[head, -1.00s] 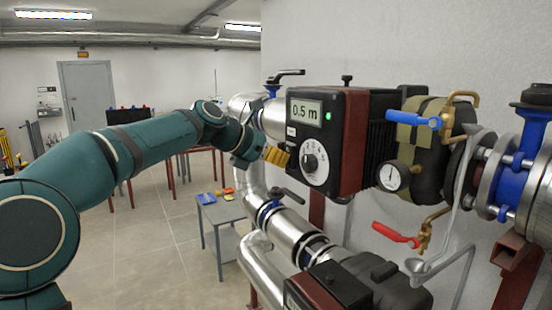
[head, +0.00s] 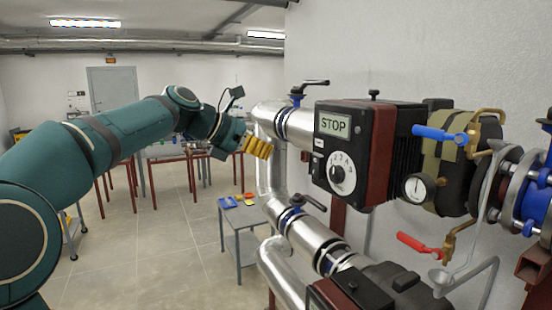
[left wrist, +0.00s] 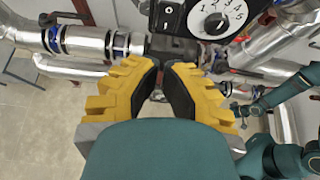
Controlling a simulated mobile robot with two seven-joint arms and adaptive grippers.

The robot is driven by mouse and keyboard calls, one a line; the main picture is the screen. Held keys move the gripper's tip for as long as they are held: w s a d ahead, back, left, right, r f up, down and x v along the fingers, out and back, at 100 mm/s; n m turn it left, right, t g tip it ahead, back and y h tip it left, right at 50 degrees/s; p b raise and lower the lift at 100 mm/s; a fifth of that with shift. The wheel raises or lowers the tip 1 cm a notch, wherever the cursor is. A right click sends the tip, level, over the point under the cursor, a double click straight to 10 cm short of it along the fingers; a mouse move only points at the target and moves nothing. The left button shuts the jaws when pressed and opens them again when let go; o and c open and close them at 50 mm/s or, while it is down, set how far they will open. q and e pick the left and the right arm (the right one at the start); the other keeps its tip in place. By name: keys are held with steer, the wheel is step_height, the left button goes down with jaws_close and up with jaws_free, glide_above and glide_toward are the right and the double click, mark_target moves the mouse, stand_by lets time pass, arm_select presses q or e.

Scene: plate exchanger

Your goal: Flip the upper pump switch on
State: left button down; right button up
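The upper pump (head: 372,140) has a black face with a red-brown housing, and its display (head: 333,124) reads STOP. A numbered white dial (head: 342,174) sits below the display; the dial also shows in the left wrist view (left wrist: 222,18). Beside it there is the rocker switch (left wrist: 166,17), marked O and I. My left gripper (head: 257,147) is to the left of the pump, apart from it. My right gripper (left wrist: 236,100) is small at the right edge area of the left wrist view.
A lower pump (head: 365,290) stands below on the pipes. Silver pipes with blue fittings (head: 297,205) run beside my left arm. A blue valve handle (head: 438,133) and a red one (head: 420,244) stick out to the right. A small grey table (head: 245,217) stands behind on the floor.

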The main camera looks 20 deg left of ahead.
mark_target(315, 166)
arm_select(q)
steer(key=shift+s+a+r, duration=0.15)
steer(key=shift+s+r, duration=0.05)
steer(key=shift+s, duration=0.1)
step_height(315, 166, down, 7)
steer(key=s+a+t+h+b, duration=0.1)
steer(key=t+h+b, duration=0.1)
steer(key=b, duration=0.5)
steer(key=shift+s+t+h, duration=0.25)
steer(key=shift+t+h, duration=0.05)
steer(key=shift+t, duration=0.4)
steer(key=shift+r, duration=0.15)
steer(key=x, duration=1.4)
